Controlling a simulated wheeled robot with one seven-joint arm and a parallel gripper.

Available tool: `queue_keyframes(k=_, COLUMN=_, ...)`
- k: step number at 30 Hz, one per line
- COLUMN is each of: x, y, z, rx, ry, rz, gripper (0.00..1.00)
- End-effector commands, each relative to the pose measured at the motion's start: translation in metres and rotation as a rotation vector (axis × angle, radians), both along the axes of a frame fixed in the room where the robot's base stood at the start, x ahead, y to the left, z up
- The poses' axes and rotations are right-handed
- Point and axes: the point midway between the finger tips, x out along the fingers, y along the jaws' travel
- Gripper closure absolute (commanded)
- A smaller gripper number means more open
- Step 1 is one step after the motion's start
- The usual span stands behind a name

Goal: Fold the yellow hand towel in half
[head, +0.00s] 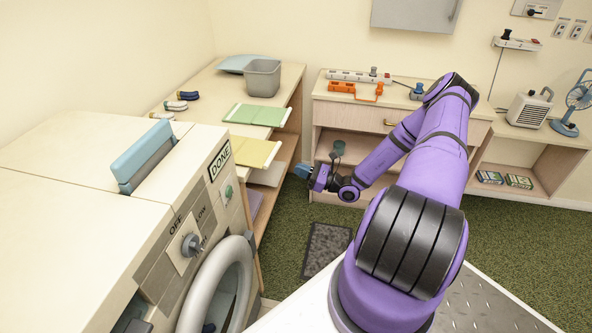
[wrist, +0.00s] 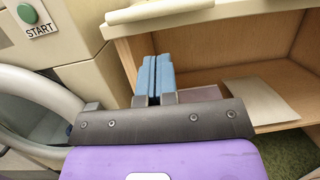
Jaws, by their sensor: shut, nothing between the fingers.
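The yellow hand towel (head: 252,151) lies flat on the wooden counter near its front corner, beside the washing machine. A pale rounded edge at the top of the wrist view (wrist: 160,11) may be part of it; I cannot tell. My gripper (head: 301,170) is to the right of the towel, off the counter's front edge and apart from it. Its blue fingers (wrist: 155,62) are closed together and empty, pointing toward the open shelf under the counter.
A green towel (head: 257,114), a grey bin (head: 262,78) and several dark rolled items (head: 176,105) sit on the counter. The washing machine (head: 190,200) stands close at left, its round door (head: 205,285) ajar. A grey mat (head: 327,249) lies on the floor. Shelves (wrist: 265,103) are below the counter.

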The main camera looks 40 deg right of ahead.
Motion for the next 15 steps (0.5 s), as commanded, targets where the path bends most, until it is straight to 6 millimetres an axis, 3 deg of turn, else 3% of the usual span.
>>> queue_keyframes(k=5, x=0.012, y=0.008, z=-0.001, rx=0.007, ry=0.000, rz=-0.005, gripper=1.00)
queue_keyframes(k=15, x=0.059, y=0.041, z=0.003, rx=0.006, ry=0.000, rz=-0.003, gripper=1.00)
